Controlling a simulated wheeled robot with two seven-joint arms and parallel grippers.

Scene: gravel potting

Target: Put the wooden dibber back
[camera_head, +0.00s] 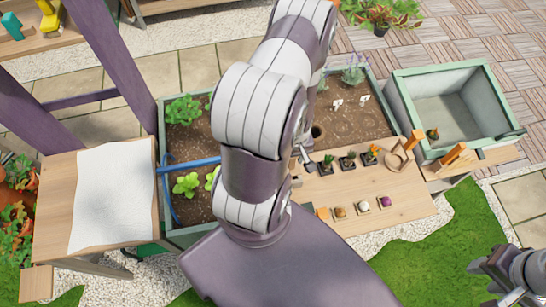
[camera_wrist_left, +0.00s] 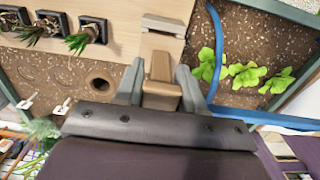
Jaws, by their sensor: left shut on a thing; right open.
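My left gripper (camera_wrist_left: 158,88) is shut on a brown wooden piece (camera_wrist_left: 161,68), which looks like the dibber's handle. It is over the planter's soil, beside the table edge. A pale wooden block (camera_wrist_left: 164,24) lies just beyond the handle at the table; I cannot tell whether the dibber touches it or sits in it. The dibber's lower part is hidden. In the head view my own left arm covers most of this spot. A round hole (camera_wrist_left: 100,83) in the soil is left of the gripper. My right gripper (camera_head: 490,264) is open and empty over the grass at lower right.
The wooden table (camera_head: 400,203) holds several small potted plants (camera_head: 347,161) and a row of small items (camera_head: 363,205). A blue hose (camera_wrist_left: 215,60) crosses the planter (camera_head: 350,122) near green seedlings (camera_wrist_left: 245,73). White paper (camera_head: 113,198) covers the left bench.

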